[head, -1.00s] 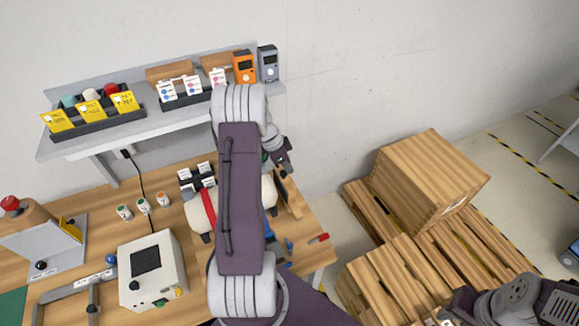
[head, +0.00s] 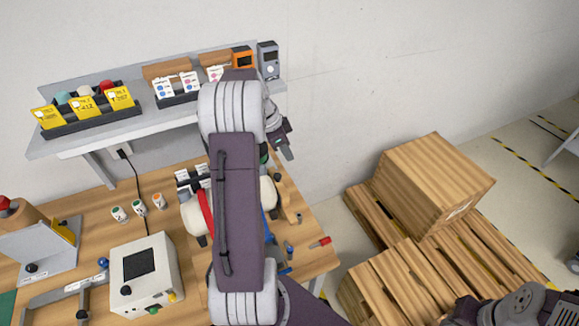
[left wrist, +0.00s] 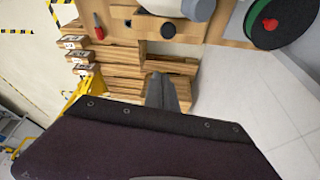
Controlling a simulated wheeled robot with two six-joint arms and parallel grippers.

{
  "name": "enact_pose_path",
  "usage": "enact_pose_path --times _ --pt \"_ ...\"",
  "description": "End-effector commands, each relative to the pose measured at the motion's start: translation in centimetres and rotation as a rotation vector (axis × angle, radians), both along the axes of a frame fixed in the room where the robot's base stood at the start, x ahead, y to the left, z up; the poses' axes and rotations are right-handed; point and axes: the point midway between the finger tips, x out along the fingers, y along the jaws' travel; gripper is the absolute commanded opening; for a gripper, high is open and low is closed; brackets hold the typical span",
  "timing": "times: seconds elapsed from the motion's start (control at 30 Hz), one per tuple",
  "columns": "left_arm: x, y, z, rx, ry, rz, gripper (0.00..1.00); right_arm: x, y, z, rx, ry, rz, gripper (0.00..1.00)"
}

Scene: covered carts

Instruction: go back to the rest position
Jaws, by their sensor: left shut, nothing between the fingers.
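My left arm rises through the middle of the head view over the workbench. Its gripper (head: 284,148) is beyond the upper joint, near the shelf's right end, small and partly hidden by the wrist. In the left wrist view the grey fingers (left wrist: 163,92) are together, with nothing held between them. At the lower right of the head view, part of my right arm (head: 515,306) shows; its gripper is out of the picture.
The wooden bench (head: 95,208) holds a white device (head: 146,276) and small items. Above it a grey shelf (head: 135,125) carries bins and an orange meter (head: 242,57). A wooden box (head: 430,185) sits on pallets (head: 400,275) at right. Bare wall lies between.

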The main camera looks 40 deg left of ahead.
Motion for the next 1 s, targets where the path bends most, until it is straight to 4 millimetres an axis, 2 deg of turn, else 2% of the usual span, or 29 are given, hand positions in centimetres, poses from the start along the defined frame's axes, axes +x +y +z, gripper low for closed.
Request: enact_pose_path --times 0.1,0.23,0.6,0.67,0.77,0.83,0.9,0.97,1.0 --pt "-0.5 0.5 1.9 0.002 -0.002 0.001 0.0 0.0 0.0 -0.5 0.0 0.0 0.0 0.36" --pt "-0.9 0.6 2.9 0.0 0.0 0.001 0.0 0.0 0.0 -0.5 0.0 0.0 0.0 0.36" --pt "-0.9 0.6 3.0 0.0 0.0 -0.002 0.0 0.0 0.0 -0.5 0.0 0.0 0.0 0.36" --pt "-0.4 -0.2 2.8 0.0 -0.001 -0.022 0.0 0.0 0.0 -0.8 0.0 0.0 0.0 0.36" --pt "1.7 -4.2 3.3 0.022 -0.03 -0.129 0.0 0.0 0.0 -1.9 0.0 0.0 0.0 0.36" --pt "1.7 -9.7 2.7 0.02 -0.017 -0.25 0.0 0.0 0.0 -3.0 0.0 0.0 0.0 0.36" --pt "-0.2 -15.4 0.9 0.03 0.027 -0.364 0.0 0.0 0.0 -4.1 0.0 0.0 0.0 0.36" --pt "-2.8 -19.3 -1.3 0.046 0.083 -0.377 0.0 0.0 0.0 -4.9 0.0 0.0 0.0 0.36" --pt "-4.9 -21.3 -2.9 0.063 0.122 -0.35 0.0 0.0 0.0 -5.5 0.0 0.0 0.0 0.36"
